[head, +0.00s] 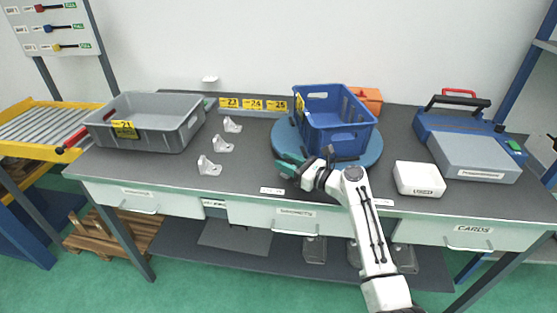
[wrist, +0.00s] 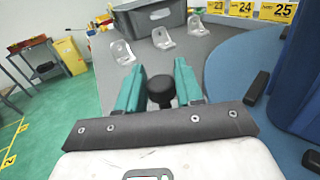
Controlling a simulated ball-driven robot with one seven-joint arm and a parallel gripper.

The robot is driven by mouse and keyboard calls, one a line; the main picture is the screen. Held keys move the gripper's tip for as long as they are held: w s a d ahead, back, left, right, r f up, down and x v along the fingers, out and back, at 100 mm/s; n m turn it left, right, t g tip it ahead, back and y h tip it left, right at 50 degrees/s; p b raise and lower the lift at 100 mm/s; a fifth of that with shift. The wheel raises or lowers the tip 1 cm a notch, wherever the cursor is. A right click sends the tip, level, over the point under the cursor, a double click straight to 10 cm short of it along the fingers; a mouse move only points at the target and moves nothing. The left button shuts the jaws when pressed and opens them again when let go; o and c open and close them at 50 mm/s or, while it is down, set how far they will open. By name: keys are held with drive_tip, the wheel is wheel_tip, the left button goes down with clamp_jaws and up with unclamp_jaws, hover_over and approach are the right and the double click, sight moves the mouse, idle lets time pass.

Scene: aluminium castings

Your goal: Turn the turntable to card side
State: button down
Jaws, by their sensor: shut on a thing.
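The turntable (head: 370,153) is a round blue disc on the bench, right of centre. A blue crate (head: 340,138) with a yellow label stands on it. In the wrist view the disc (wrist: 232,72) fills the right side, with dark blocks on it. My gripper (head: 284,167) is low at the turntable's front left edge. In the wrist view its teal fingers (wrist: 160,80) are shut on a black round knob (wrist: 160,88). The fingers hide the knob in the head view, and I cannot see how it joins the disc.
A grey crate (head: 160,133) labelled 21 stands at left, with several metal brackets (head: 213,167) between it and the turntable. A white box (head: 419,179) and a blue-grey machine (head: 470,150) stand at right. An orange box (head: 368,98) is behind the blue crate. A drawer labelled CARDS (head: 470,236) is front right.

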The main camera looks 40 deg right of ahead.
drive_tip(key=s+n+y, duration=0.1)
drive_tip(key=s, duration=0.1)
drive_tip(key=s+d+n+g+y, duration=0.1)
drive_tip(key=s, duration=0.1)
drive_tip(key=s+d+y, duration=0.1)
drive_tip(key=y, duration=0.1)
drive_tip(key=shift+s+n, duration=0.4)
drive_tip(key=shift+s+d+n+g+y, duration=0.35)
drive_tip(key=shift+s+y, duration=0.15)
drive_tip(key=shift+s, duration=0.15)
drive_tip(key=shift+s+d+n+g+y, duration=0.2)
drive_tip(key=shift+s+n+g+y, duration=0.15)
drive_tip(key=shift+s+y, duration=0.2)
drive_tip(key=shift+s, duration=0.1)
drive_tip(key=c, duration=0.8)
unclamp_jaws()
drive_tip(key=shift+c, duration=0.2)
drive_tip(key=v, duration=1.1)
drive_tip(key=shift+b, duration=0.4)
